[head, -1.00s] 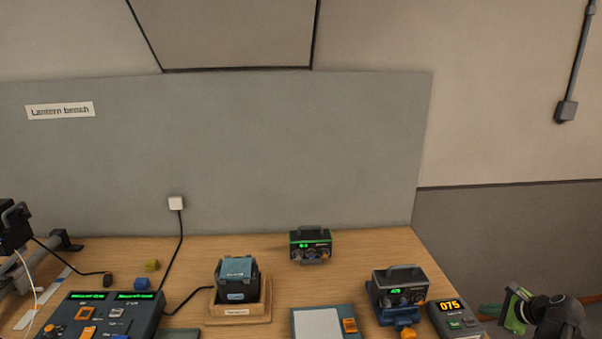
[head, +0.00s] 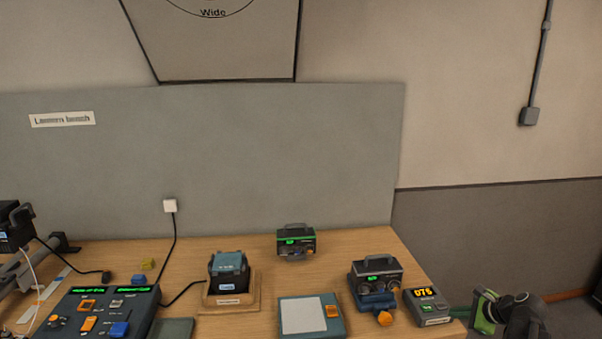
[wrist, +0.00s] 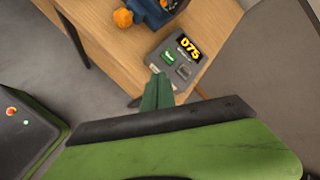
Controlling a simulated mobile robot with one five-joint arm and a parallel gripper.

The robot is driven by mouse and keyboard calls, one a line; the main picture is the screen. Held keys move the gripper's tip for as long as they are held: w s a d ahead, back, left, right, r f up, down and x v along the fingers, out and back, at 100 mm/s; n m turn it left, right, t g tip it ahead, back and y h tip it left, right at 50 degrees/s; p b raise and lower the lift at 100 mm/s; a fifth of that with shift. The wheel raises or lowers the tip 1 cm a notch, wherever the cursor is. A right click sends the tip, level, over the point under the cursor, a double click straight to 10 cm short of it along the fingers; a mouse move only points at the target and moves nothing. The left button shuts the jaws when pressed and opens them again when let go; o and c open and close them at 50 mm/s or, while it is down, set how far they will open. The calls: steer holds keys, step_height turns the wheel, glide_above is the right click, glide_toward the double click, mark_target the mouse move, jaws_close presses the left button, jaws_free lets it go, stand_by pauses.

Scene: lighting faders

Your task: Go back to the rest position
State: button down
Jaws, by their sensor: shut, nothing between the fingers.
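My gripper (head: 456,312) is at the right end of the bench in the head view, just right of a small grey box (head: 427,307) whose yellow display reads 075. In the wrist view my green fingers (wrist: 157,84) are together with nothing between them. Their tips appear close to the near edge of the 075 box (wrist: 180,57), with its green and grey buttons; I cannot tell whether they touch it. My arm runs off to the lower right in the head view.
The wooden bench (head: 262,262) holds a lantern unit on a blue base (head: 376,282) with an orange knob, another unit (head: 296,243), a flat pad (head: 308,314), a blue-topped block in a wooden tray (head: 247,303) and a control console (head: 105,311). Right of the bench is open floor.

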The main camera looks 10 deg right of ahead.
steer(key=w+a+f+n+g+y, duration=0.1)
steer(key=w+a+n, duration=0.2)
steer(key=a, duration=0.9)
steer(key=w+a+f+n+g+y, duration=0.1)
steer(key=w+a+n+g, duration=0.15)
steer(key=a, duration=0.85)
steer(key=w+a+f+n+g+y, duration=0.1)
steer(key=w+a+n, duration=0.3)
steer(key=a, duration=0.8)
steer(key=s+a+f+n+g+h, duration=0.25)
steer(key=s+a+n, duration=0.35)
steer(key=a, duration=0.5)
steer(key=s+d+n, duration=0.1)
steer(key=n, duration=0.2)
steer(key=s+d+f+n+g+h, duration=0.1)
steer(key=s+n, duration=0.1)
steer(key=n, duration=0.1)
steer(key=s+d+n+g+h, duration=0.1)
steer(key=n, duration=0.2)
steer(key=shift+s+d+f+h, duration=0.2)
steer(key=shift+d+f+h, duration=0.05)
steer(key=shift+d, duration=0.1)
